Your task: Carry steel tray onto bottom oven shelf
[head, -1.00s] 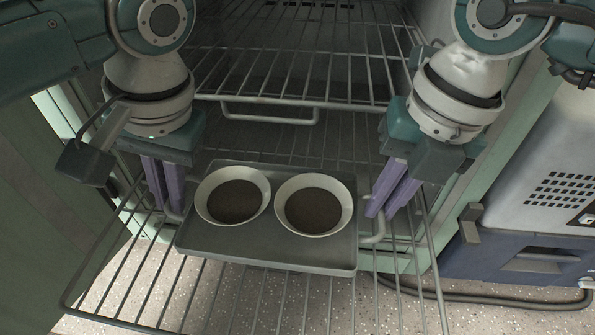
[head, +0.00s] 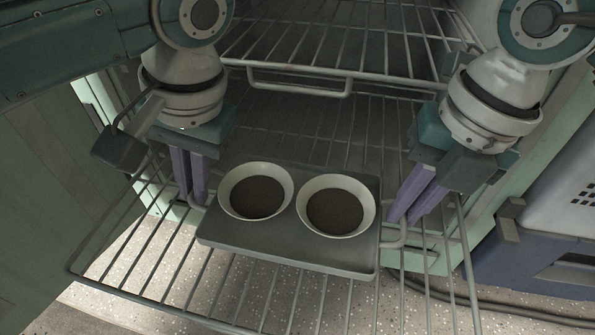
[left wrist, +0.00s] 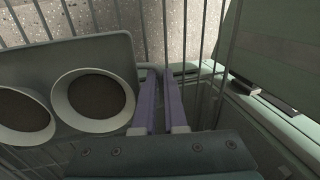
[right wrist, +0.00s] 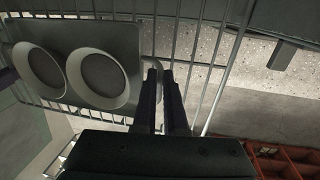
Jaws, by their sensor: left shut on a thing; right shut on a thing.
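The steel tray (head: 285,250) is a flat grey tray with a handle at each end, level over the pulled-out bottom oven shelf (head: 250,303). I cannot tell whether it touches the wires. Two pale bowls with dark contents stand on it, a left bowl (head: 255,191) and a right bowl (head: 336,206). My left gripper (head: 192,201) is shut on the tray's left handle. My right gripper (head: 398,219) is shut on the right handle. The tray also shows in the left wrist view (left wrist: 85,48) and the right wrist view (right wrist: 122,38).
An upper wire rack (head: 320,92) with a front pull bar is above and behind the tray. The oven's green frame (head: 520,215) stands close to my right arm. A green door (head: 50,190) is at the left. A blue and white appliance (head: 545,262) stands at the right.

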